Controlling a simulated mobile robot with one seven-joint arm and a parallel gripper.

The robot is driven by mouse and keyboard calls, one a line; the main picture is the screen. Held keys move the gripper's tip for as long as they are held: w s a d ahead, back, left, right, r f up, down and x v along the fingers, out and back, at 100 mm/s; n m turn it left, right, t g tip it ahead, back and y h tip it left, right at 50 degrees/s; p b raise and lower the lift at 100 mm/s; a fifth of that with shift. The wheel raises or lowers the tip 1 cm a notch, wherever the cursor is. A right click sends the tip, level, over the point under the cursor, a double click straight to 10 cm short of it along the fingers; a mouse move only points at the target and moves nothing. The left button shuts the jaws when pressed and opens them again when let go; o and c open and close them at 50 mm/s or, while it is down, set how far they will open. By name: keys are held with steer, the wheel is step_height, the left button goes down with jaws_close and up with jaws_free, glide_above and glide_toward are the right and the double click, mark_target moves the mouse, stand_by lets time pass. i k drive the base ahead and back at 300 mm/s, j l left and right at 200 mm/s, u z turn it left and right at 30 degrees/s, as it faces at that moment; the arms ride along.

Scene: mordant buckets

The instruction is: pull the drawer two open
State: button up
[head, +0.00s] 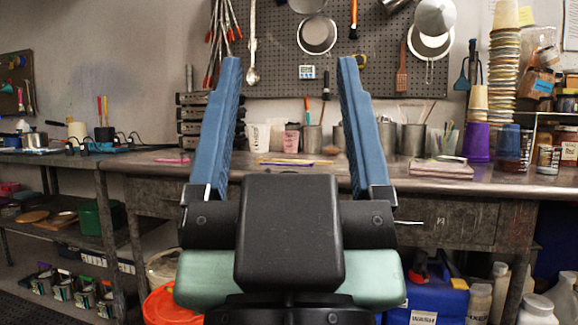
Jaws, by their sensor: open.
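My gripper (290,63) fills the middle of the head view. Its two blue fingers point up and stand wide apart, with nothing between them. Under the grey worktop (520,186) is a dark metal drawer front (460,222) on the right, with a small pale mark too small to read surely. It looks flush with the bench. A thin pale handle (409,222) shows just right of my gripper; its left part is hidden. Another drawer front (158,200) is at the left, partly hidden by my gripper. I cannot tell for sure which is drawer two.
Metal cups (413,138), a purple cup (478,142) and a stack of paper cups (506,80) stand on the worktop. Below are an orange bucket (160,305), a blue container (440,298) and white bottles (537,310). A pegboard with tools hangs behind.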

mark_target(435, 219)
steer(key=i+l, duration=0.35)
steer(key=i, duration=0.2)
steer(key=i+l, duration=0.35)
steer(key=i, duration=0.25)
steer(key=i+l, duration=0.35)
steer(key=i, duration=0.2)
